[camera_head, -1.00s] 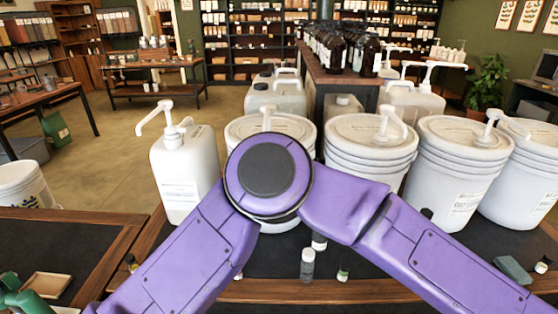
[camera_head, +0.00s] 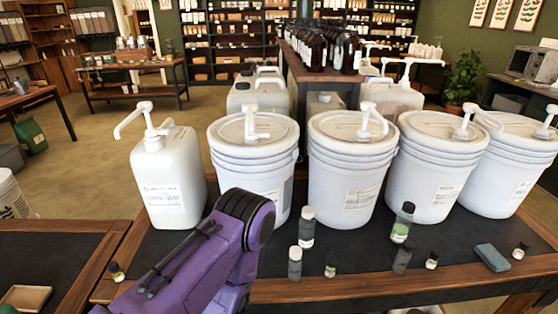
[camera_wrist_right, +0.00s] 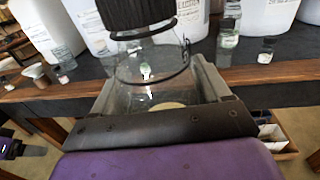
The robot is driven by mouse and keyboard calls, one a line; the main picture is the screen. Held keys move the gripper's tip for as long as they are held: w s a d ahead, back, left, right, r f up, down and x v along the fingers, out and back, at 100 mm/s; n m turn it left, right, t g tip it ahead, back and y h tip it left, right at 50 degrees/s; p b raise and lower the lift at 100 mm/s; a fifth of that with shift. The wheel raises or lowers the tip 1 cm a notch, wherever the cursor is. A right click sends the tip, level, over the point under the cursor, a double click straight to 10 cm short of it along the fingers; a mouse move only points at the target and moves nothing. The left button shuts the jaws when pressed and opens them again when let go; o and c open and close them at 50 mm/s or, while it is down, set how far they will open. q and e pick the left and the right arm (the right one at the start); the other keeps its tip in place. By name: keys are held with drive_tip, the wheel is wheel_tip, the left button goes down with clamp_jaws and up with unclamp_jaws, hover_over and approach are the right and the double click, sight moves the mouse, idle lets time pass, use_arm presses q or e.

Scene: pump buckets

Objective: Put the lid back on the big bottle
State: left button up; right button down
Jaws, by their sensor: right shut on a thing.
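In the right wrist view, my right gripper (camera_wrist_right: 165,90) is shut around a clear, glass-like vessel (camera_wrist_right: 135,72) with a wide black ribbed top (camera_wrist_right: 135,12) and a thin dark ring. It is held in front of the table's front edge, apart from the table. Its lower part is hidden by the gripper. In the head view, a purple arm of mine rises from the bottom, but no gripper fingers show clearly. My left gripper is not in view. I see no loose lid, and cannot tell whether the held vessel is the big bottle.
Small bottles (camera_head: 305,228) and vials (camera_head: 432,261) stand on the dark tabletop (camera_head: 350,285). White pump buckets (camera_head: 350,180) and a pump jug (camera_head: 168,185) stand behind them. A blue-grey block (camera_head: 492,257) lies at right. A wooden tray (camera_head: 25,298) lies at left.

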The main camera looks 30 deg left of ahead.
drive_tip(key=w+d+r+m+t+h, duration=0.1)
drive_tip(key=d+r+m+t+h, duration=0.1)
drive_tip(key=d, duration=0.5)
drive_tip(key=w+d+r+m+t+h, duration=0.1)
drive_tip(key=d+r+m+h, duration=0.3)
drive_tip(key=h, duration=0.5)
drive_tip(key=d+m+t, duration=0.1)
drive_tip(key=d+m, duration=0.1)
drive_tip(key=d, duration=0.1)
drive_tip(key=shift+d+h, duration=0.2)
drive_tip(key=shift+h, duration=0.1)
